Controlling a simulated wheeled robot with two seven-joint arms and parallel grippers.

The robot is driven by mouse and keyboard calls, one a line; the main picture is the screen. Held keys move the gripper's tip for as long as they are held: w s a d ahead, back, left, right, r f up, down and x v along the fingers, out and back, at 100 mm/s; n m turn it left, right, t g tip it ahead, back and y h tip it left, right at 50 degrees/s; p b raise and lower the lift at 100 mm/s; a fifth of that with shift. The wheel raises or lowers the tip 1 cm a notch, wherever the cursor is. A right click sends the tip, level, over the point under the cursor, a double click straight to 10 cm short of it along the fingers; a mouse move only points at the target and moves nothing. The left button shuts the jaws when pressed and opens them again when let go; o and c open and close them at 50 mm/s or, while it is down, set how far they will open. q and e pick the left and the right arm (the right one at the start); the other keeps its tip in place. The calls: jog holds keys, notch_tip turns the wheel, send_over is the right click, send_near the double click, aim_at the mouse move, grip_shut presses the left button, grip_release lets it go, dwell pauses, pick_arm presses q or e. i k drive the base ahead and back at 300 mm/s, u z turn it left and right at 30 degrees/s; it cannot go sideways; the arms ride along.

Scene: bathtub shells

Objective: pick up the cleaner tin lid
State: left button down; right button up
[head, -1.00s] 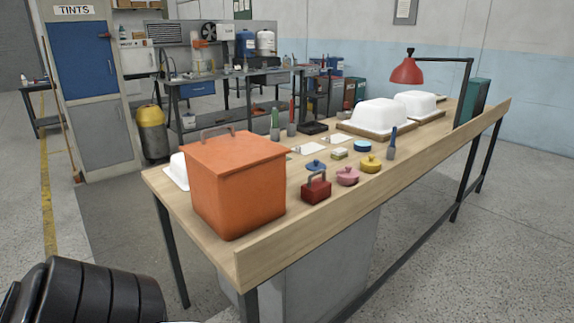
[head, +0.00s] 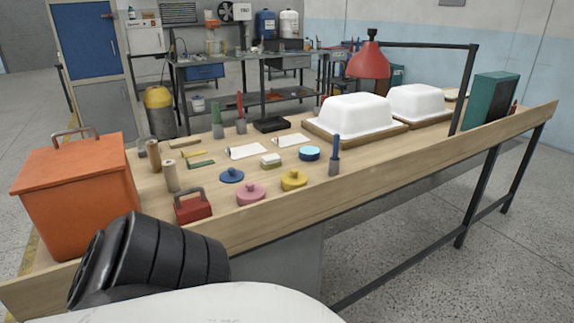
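Three small knobbed lids lie on the wooden bench near its front edge: a blue lid (head: 231,176), a pink lid (head: 251,195) and a yellow lid (head: 294,181). I cannot tell from the picture which one belongs to the cleaner tin. A round blue tin (head: 309,154) stands behind the yellow lid. A red block with a grey handle (head: 193,209) is left of the pink lid. A black ribbed link and a white link of my arm fill the bottom left. No gripper fingers show in the head view.
A large orange lidded bin (head: 78,205) stands on the bench's left end. White tub shells (head: 355,115) on wooden boards, a red lamp (head: 369,62) and a teal box (head: 489,98) are to the right. A raised wooden lip (head: 400,172) runs along the front.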

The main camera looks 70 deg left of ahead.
aim_at(232, 175)
jog(key=i, duration=1.9)
jog(key=u, duration=4.9)
